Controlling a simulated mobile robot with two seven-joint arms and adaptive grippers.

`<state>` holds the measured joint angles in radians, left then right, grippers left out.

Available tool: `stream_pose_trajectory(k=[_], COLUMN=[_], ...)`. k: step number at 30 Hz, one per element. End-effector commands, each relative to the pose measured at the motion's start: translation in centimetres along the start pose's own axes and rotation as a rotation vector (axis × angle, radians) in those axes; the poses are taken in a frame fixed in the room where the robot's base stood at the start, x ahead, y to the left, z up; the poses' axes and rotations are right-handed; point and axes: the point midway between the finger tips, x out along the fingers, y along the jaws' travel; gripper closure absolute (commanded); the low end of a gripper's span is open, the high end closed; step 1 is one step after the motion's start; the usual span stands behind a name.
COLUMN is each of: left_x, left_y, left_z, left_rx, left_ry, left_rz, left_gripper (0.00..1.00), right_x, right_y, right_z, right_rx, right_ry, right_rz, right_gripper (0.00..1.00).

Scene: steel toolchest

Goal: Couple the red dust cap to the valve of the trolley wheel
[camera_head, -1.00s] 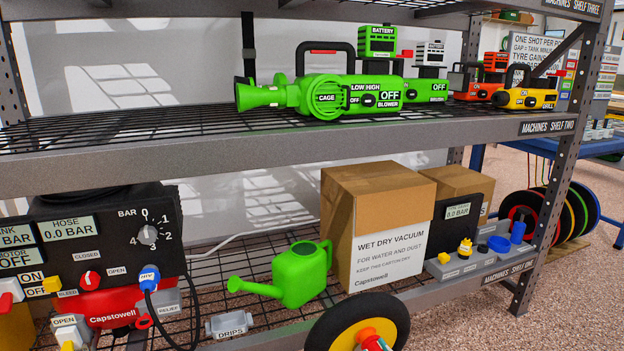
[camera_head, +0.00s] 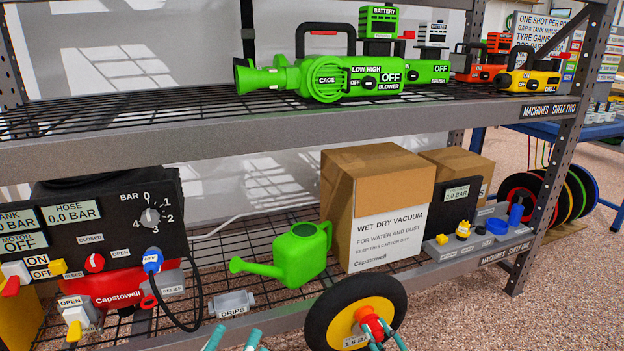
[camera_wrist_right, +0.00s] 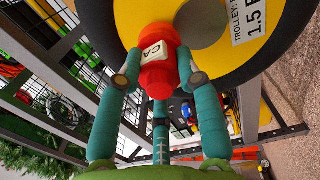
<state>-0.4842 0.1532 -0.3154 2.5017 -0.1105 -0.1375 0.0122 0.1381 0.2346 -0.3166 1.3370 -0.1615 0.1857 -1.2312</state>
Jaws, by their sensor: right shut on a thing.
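The trolley wheel (camera_head: 319,318), a black tyre with a yellow disc, stands upright at the bottom centre of the head view. The wheel also fills the top of the right wrist view (camera_wrist_right: 261,58). The red dust cap (camera_head: 370,325) is in front of the yellow disc; its white label shows in the wrist view (camera_wrist_right: 157,72). My right gripper (camera_head: 386,336) is shut on the cap, with teal fingers on both sides of it. The valve is hidden, so I cannot tell whether the cap touches it. My left gripper (camera_head: 233,339) shows only teal fingertips at the bottom edge, spread apart and empty.
The shelf's steel front edge (camera_head: 440,272) runs close behind the wheel. Speckled floor lies open at right.

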Motion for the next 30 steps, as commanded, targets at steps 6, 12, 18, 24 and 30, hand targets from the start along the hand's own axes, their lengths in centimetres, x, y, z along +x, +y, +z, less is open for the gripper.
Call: stream_pose_trajectory(k=[6,12,18,24,30], left_x=[0.1,0.1,0.2,0.4,0.5], left_y=[0.0,0.0,-0.1,-0.1,-0.1], left_z=[-0.3,-0.2,-0.7,-1.3,-1.7], left_rx=[0.000,0.000,0.000,0.000,0.000], left_ry=[0.000,0.000,0.000,0.000,0.000], left_rz=[0.000,0.000,0.000,0.000,0.000], left_gripper=[0.35,0.35,0.35,0.35,0.35], right_x=[0.1,0.1,0.1,0.1,0.1], right_y=[0.1,0.1,0.2,0.2,0.1], right_z=[-0.1,-0.1,-0.1,-0.1,-0.1], right_rx=[0.087,0.087,0.190,0.399,0.580], right_ry=[0.000,0.000,0.000,-0.001,-0.003], right_rz=[0.001,0.001,0.000,0.000,0.000], right_gripper=[1.00,1.00,1.00,1.00,1.00])
